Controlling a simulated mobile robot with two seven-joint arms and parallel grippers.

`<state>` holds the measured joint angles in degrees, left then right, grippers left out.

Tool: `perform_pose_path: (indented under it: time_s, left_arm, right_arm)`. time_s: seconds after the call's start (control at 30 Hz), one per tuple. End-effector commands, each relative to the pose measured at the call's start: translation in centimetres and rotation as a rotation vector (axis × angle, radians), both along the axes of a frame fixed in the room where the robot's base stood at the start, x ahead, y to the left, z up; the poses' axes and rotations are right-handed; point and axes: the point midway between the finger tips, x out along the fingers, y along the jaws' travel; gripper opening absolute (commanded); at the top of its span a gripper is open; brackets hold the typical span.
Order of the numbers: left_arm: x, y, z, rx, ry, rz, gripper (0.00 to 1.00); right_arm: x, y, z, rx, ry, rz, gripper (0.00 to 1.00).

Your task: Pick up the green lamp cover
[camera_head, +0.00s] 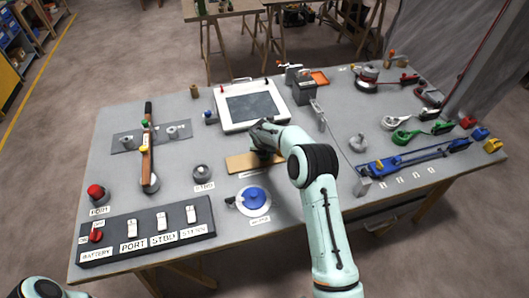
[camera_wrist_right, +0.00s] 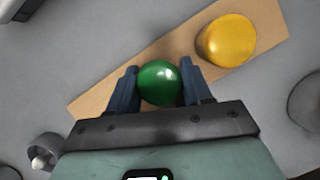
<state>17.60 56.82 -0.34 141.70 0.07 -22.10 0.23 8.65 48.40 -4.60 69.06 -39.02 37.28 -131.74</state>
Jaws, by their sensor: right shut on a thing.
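The green lamp cover (camera_wrist_right: 159,83) is a glossy dome between the fingers of my right gripper (camera_wrist_right: 159,86) in the right wrist view. The gripper is shut on it, one dark blue finger on each side. Behind it is a light wooden board (camera_wrist_right: 110,88); I cannot tell whether the cover still touches it. A yellow dome (camera_wrist_right: 227,41) is on the same board. In the head view my right gripper (camera_head: 266,146) is over the board (camera_head: 240,163), and its arm hides the cover and the yellow dome. My left gripper is out of view.
A blue-lidded round container (camera_head: 253,197) stands in front of the board. A white framed panel (camera_head: 225,125) lies behind. A labelled switch panel (camera_head: 145,229) is at front left. Green parts (camera_head: 405,135) and a blue bar (camera_head: 410,158) lie on the right.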

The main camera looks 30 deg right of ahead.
Motion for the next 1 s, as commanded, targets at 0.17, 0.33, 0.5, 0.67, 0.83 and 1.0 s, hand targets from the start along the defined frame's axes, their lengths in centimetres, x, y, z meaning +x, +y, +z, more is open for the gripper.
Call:
perform_pose_path:
  time_s: [0.17, 0.33, 0.5, 0.67, 0.83, 1.0]
  left_arm:
    - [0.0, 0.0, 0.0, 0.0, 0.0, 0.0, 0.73]
    - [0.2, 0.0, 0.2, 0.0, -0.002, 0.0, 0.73]
    - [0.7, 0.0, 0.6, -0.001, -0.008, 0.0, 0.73]
    - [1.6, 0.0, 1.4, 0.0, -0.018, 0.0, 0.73]
    - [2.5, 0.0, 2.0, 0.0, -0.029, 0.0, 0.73]
    - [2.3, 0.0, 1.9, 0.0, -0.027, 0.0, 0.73]
  right_arm:
    - [0.0, 0.0, 0.3, 0.0, -0.001, 0.0, 0.21]
    - [0.1, 0.0, 1.8, 0.0, -0.002, -0.001, 0.21]
    - [0.2, 0.0, 5.1, 0.0, -0.006, -0.002, 0.21]
    - [0.2, 0.0, 9.7, 0.0, -0.009, -0.001, 0.2]
    - [0.2, -0.1, 14.5, -0.001, -0.008, -0.002, 0.2]
    - [0.0, 0.0, 17.7, 0.0, -0.004, -0.001, 0.2]
